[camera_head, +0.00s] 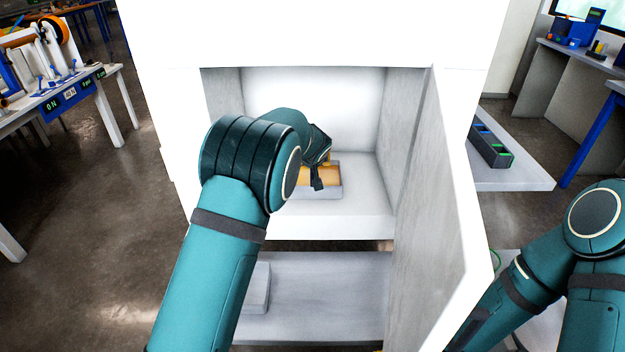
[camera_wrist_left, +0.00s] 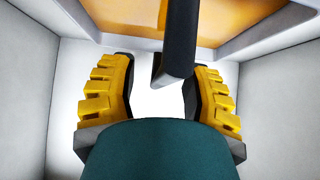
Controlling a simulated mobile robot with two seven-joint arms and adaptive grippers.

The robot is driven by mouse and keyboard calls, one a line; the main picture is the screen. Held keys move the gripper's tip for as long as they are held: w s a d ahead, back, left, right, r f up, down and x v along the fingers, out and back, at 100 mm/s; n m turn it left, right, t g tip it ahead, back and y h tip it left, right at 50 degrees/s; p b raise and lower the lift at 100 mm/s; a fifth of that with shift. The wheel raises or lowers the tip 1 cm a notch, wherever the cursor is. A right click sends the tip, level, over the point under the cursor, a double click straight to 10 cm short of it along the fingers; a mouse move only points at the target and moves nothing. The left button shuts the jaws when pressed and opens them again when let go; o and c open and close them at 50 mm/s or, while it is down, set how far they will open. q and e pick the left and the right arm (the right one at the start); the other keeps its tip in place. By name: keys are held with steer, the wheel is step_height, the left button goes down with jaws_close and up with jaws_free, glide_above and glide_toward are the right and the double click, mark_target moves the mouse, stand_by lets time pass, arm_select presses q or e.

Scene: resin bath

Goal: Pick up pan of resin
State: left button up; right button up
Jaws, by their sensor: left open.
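The pan of resin (camera_head: 332,193) is a grey shallow tray with orange resin inside, resting on the floor of a white cabinet compartment. The wrist view shows its resin (camera_wrist_left: 240,18) at the top. My left gripper (camera_head: 324,163) has reached into the compartment and partly hides the pan. In the wrist view, its two yellow-padded fingers (camera_wrist_left: 160,85) are apart. A dark bar (camera_wrist_left: 180,45), which looks like a handle, shows between and beyond the fingers; I cannot tell if they touch it. My right gripper is out of view; only its arm shows.
The white cabinet (camera_head: 300,230) has side walls close around my left arm. A lower shelf (camera_head: 320,285) holds a grey block (camera_head: 258,287). An open door or side panel (camera_head: 425,200) stands to the right. Workbenches stand at far left and right.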

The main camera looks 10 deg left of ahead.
arm_select(q)
jaws_close()
steer(key=shift+s+r, duration=0.1)
stand_by(0.4)
